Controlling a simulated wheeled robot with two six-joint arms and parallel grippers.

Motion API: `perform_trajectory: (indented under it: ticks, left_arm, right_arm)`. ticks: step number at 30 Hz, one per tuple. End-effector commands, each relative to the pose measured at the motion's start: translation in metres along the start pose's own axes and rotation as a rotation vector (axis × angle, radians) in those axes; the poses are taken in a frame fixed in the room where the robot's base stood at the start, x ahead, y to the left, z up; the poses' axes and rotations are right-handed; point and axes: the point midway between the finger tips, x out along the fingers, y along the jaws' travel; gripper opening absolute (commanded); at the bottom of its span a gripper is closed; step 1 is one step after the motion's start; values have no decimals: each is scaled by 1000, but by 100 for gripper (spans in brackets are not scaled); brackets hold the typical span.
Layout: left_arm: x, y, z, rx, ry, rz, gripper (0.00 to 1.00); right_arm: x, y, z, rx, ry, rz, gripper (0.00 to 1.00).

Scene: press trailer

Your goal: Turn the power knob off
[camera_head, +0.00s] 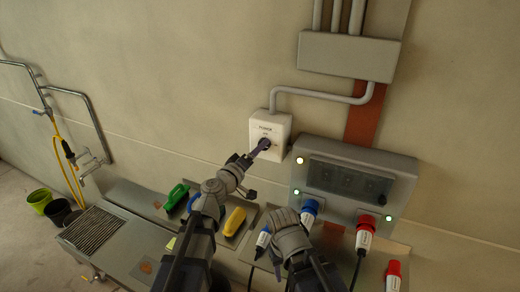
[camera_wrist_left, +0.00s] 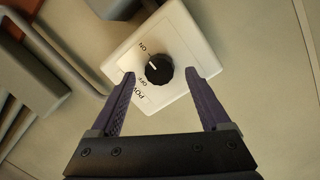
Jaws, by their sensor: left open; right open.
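The power switch box (camera_head: 282,128) is a white box on the wall, with the word POWER on its face. Its black round knob (camera_wrist_left: 158,70) shows in the left wrist view, with a white mark that points up toward the ON side; OFF is printed below. My left gripper (camera_head: 262,146) is at the box, partly covering the knob in the head view. In the left wrist view its two purple fingers (camera_wrist_left: 165,82) are open, one on each side of the knob and apart from it. My right gripper (camera_head: 287,222) is low, near the table, open and empty.
A grey socket panel (camera_head: 345,180) with lit lamps and blue and red plugs is right of the switch box. A conduit (camera_head: 320,95) runs above it. A green tool (camera_head: 176,196) and a yellow one (camera_head: 235,221) lie on the bench.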

Motion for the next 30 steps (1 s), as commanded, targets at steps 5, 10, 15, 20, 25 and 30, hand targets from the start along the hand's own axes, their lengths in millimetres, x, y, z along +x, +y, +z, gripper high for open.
perform_trajectory:
  ticks: [5, 10, 15, 20, 25, 30]
  left_arm:
    - [16, 0, 0, 0, -1, 0, 80]
    - [15, 0, 0, 0, 0, 0, 80]
    - [15, 0, 0, 0, 0, 0, 67]
    - [15, 0, 0, 0, 0, 0, 49]
    - [15, 0, 0, 0, 0, 0, 30]
    - [15, 0, 0, 0, 0, 0, 10]
  right_arm:
    - [0, 0, 0, 0, 0, 0, 50]
    - [0, 0, 0, 0, 0, 0, 50]
    - [0, 0, 0, 0, 0, 0, 50]
    - [0, 0, 0, 0, 0, 0, 50]
    - [0, 0, 0, 0, 0, 0, 50]
    - [0, 0, 0, 0, 0, 0, 50]
